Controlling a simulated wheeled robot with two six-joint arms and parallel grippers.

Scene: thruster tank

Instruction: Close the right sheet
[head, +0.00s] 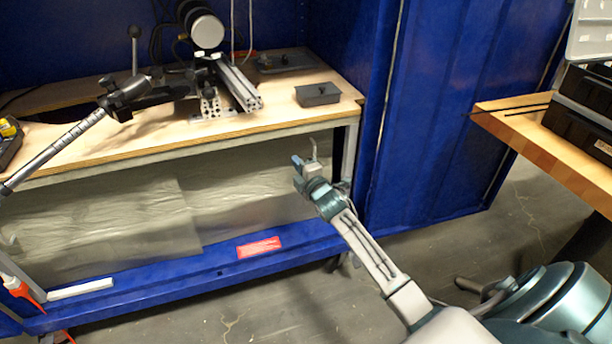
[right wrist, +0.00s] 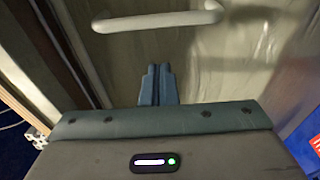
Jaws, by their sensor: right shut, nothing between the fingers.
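The right sheet (head: 240,205) is a grey, wrinkled, translucent panel under the wooden bench. It overlaps or meets another sheet (head: 100,225) on its left. A pale handle (head: 314,150) shows near the right bench leg; in the right wrist view the curved handle (right wrist: 160,20) crosses the top in front of the sheet (right wrist: 225,65). My right gripper (head: 297,161) is in front of the sheet's right end, below the bench edge. Its blue fingers (right wrist: 157,72) are shut and empty, pointing toward the handle with a visible gap in the wrist view. My left gripper is out of view.
The wooden bench (head: 130,143) carries a metal rail fixture (head: 228,90) and a small grey box (head: 318,94). A blue wall panel (head: 450,110) stands right of the bench. Another wooden table (head: 540,130) with black cases is at far right. Floor between is clear.

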